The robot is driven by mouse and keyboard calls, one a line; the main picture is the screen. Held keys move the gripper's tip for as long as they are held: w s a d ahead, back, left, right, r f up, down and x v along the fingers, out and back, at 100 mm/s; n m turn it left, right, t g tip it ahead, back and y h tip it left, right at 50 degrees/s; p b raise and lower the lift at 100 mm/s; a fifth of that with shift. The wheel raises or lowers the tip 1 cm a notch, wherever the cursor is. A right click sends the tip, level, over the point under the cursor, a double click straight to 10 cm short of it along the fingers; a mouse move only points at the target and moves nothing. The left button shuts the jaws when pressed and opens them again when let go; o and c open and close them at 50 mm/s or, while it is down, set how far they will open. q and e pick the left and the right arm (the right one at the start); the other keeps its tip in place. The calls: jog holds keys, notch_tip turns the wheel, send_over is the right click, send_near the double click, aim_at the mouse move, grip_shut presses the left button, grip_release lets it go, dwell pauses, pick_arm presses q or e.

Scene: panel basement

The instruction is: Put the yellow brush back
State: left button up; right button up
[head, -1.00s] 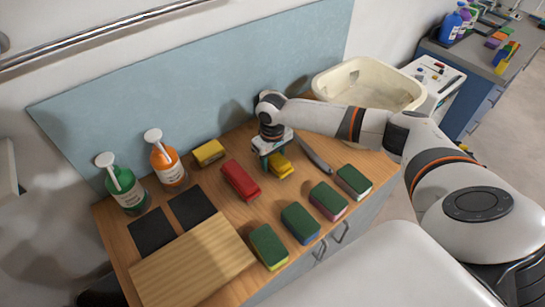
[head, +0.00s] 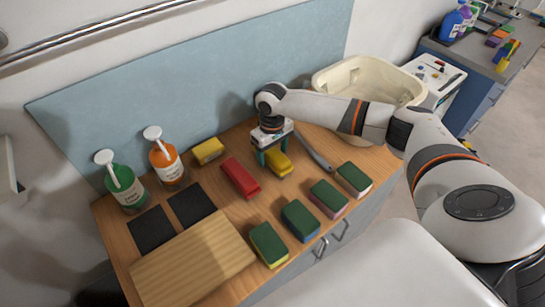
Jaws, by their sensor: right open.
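The yellow brush (head: 280,167) lies on the wooden counter top, right of a red brush (head: 240,177). My right gripper (head: 273,156) points down at the yellow brush, with its green fingers apart and open. The fingers are at the far end of the brush and partly hide it; I cannot tell whether they touch it. A second yellow block (head: 208,151) lies further back left, near the blue backboard. My left gripper is not in view.
A spatula-like tool (head: 315,150) lies just right of the gripper. Several green-topped sponges (head: 300,221) line the front edge. Green (head: 125,187) and orange (head: 166,160) bottles, dark pads (head: 191,205) and a board (head: 194,265) are left. A cream basin (head: 333,80) stands behind right.

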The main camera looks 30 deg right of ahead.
aim_at(272, 151)
notch_tip(272, 151, up, 9)
jog(key=shift+r+b, duration=0.15)
jog(key=shift+b, duration=0.75)
jog(key=shift+r, duration=0.35)
